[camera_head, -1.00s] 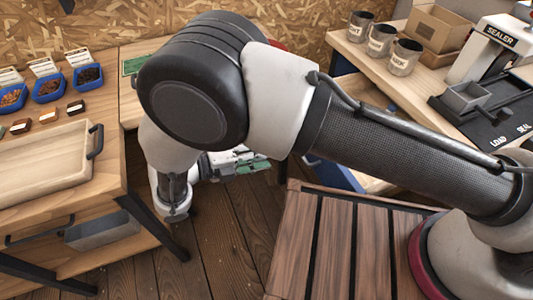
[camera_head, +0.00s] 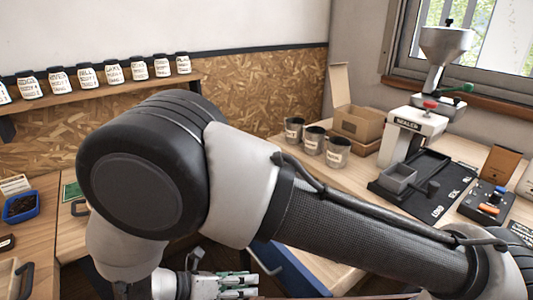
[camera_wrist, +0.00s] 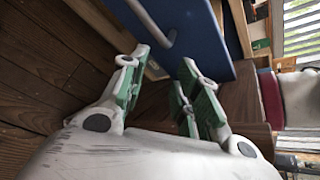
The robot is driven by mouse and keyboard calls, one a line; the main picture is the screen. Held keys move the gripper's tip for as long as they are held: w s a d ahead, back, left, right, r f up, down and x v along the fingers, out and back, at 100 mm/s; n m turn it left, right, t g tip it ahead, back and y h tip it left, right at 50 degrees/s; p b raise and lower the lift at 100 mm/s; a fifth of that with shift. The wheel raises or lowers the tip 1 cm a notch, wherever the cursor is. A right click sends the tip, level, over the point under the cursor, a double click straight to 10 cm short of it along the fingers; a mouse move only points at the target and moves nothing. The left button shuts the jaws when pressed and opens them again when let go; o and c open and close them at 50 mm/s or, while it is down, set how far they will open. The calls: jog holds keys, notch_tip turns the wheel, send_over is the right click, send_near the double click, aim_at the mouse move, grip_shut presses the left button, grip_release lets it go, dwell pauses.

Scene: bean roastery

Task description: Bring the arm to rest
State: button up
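My arm crosses the head view, with its dark elbow at left and its forearm link running to the lower right. My gripper (camera_head: 240,286) shows at the bottom of the head view, partly cut off by the frame edge and below the arm. In the wrist view my gripper (camera_wrist: 163,78) has its green-padded fingers spread apart with nothing between them. It hangs beside a blue panel (camera_wrist: 198,30), above the dark wooden floor (camera_wrist: 40,65). Whether the gripper touches the panel cannot be told.
A wooden bench (camera_head: 330,192) at right holds metal cups (camera_head: 337,153), a cardboard box (camera_head: 360,126), a sealer (camera_head: 411,128) and a black mat (camera_head: 415,198). A shelf of labelled jars (camera_head: 85,77) runs along the left wall. A blue tray (camera_head: 22,206) sits at far left.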

jog(key=w+d+r+m+g+y, duration=0.3)
jog(key=w+d+r+m+y, duration=0.1)
jog(key=d+r+m, duration=0.55)
jog(key=w+d+r+m+g+y, duration=0.3)
jog(key=d+r+m+g+y, duration=0.1)
jog(key=d+r+m, duration=0.6)
jog(key=s+d+r+m+t+y, duration=0.2)
jog(key=d+r+m, duration=0.3)
jog(key=d, duration=0.6)
jog(key=s+d+r+m+t+y, duration=0.1)
jog(key=s+d+r+m+t, duration=0.3)
jog(key=d+r, duration=0.6)
jog(key=shift+s+d+m+y, duration=0.25)
jog(key=shift+d+m+y, duration=0.15)
jog(key=shift+d+m, duration=0.65)
